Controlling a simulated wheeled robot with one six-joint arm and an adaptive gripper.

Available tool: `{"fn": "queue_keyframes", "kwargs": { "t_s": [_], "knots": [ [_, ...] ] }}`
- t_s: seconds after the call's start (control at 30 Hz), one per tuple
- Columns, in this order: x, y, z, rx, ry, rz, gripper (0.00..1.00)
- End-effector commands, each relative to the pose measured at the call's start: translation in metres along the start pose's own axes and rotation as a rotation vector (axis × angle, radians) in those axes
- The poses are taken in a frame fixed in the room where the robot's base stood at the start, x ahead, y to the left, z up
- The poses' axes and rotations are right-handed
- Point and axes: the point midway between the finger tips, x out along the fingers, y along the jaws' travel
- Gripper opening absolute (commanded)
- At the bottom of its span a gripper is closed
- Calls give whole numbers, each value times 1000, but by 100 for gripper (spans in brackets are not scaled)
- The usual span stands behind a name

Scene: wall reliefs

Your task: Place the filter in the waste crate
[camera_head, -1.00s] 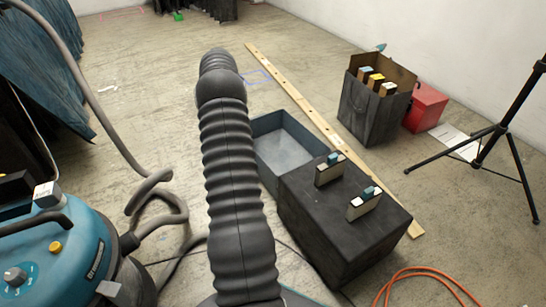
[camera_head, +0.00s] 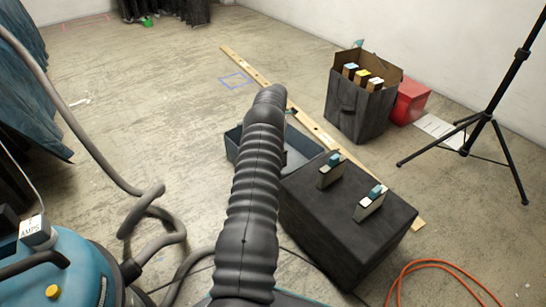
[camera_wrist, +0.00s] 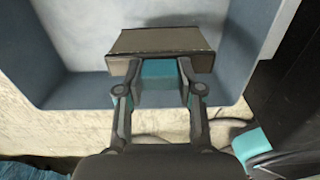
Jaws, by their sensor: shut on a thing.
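The filter (camera_wrist: 160,45) is a flat grey-brown block with a teal tab (camera_wrist: 158,82). In the wrist view my gripper (camera_wrist: 157,88) is shut on the tab, with one finger on each side. The waste crate (camera_wrist: 70,92) is an open blue-grey box, and the held filter appears over its interior, near the front wall. I cannot tell the height of the filter above the crate floor. In the head view the crate (camera_head: 303,158) is partly covered by my arm, and my gripper is mostly hidden behind it.
A black block (camera_head: 345,220) stands right of the crate, with two teal-tabbed filters (camera_head: 330,170) (camera_head: 370,204) on top. A wooden strip (camera_head: 262,82) lies behind the crate.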

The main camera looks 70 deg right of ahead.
Motion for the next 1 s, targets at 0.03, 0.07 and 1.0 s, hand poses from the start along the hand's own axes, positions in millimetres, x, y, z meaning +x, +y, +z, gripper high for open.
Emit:
{"fn": "queue_keyframes", "kwargs": {
  "t_s": [0.03,0.07,1.0],
  "knots": [
    [12,0,0,0,2,-2,0],
    [17,0,0,0,2,-2,0],
    [80,2,-3,-4,0,0,39]
  ]
}}
